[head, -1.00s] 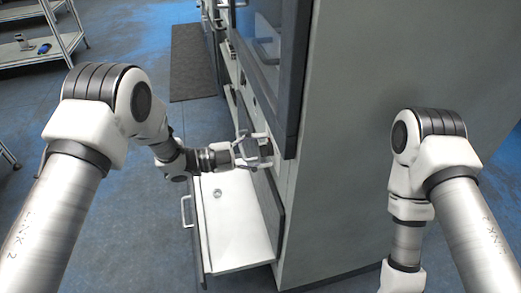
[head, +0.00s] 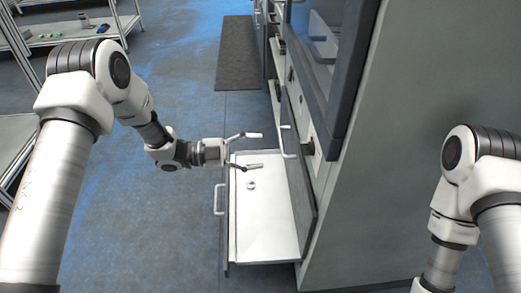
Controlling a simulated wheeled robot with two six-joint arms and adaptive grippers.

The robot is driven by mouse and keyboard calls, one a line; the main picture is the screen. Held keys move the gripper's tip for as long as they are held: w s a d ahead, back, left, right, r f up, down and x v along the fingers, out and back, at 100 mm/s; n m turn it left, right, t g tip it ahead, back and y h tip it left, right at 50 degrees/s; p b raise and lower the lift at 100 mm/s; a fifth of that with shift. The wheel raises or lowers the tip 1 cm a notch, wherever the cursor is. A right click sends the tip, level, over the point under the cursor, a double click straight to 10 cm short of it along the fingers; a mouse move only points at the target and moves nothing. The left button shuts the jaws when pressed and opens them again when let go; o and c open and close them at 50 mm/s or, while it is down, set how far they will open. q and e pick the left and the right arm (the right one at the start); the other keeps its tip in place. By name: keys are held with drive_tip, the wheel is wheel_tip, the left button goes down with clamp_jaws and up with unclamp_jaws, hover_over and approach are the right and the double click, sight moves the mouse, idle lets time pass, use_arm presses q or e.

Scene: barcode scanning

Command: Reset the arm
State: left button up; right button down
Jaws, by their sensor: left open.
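My left arm comes in from the left, and its gripper (head: 255,151) is open and empty. The gripper is over the back part of an open drawer (head: 262,240), with its fingers pointing right toward the cabinet; I cannot tell its exact height. A small round metallic thing (head: 251,185) lies in the drawer just below the fingers. My right arm shows at the right edge, bent downward, with its gripper outside the picture.
A grey cabinet (head: 400,170) with a dark-framed glass front (head: 325,40) stands on the right. The drawer handle (head: 217,199) juts out left. Metal shelves (head: 65,38) with small items stand upper left. A dark mat (head: 237,55) lies behind on open blue-grey floor.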

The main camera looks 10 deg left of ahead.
use_arm(q)
drive_tip(key=shift+f, duration=0.1)
drive_tip(key=s+f+n+t+y, duration=0.1)
drive_tip(key=s+f+n+y, duration=0.4)
drive_tip(key=f, duration=0.4)
drive_tip(key=s+f+n+t+y, duration=0.2)
drive_tip(key=s+f+n, duration=0.3)
drive_tip(key=f+n, duration=0.3)
drive_tip(key=s+a+f+n+g+y, duration=0.3)
drive_tip(key=s+a+f+n+y, duration=0.15)
drive_tip(key=s+f, duration=0.4)
drive_tip(key=s+a+n+g+y, duration=0.6)
drive_tip(key=s+a, duration=0.3)
drive_tip(key=s, duration=0.5)
wheel_tip(320, 180, up, 19)
drive_tip(key=t+p, duration=0.1)
drive_tip(key=p, duration=1.8)
drive_tip(key=shift+w+d+n+p, duration=0.25)
drive_tip(key=shift+w+n+p, duration=0.05)
drive_tip(key=shift+n+p, duration=0.1)
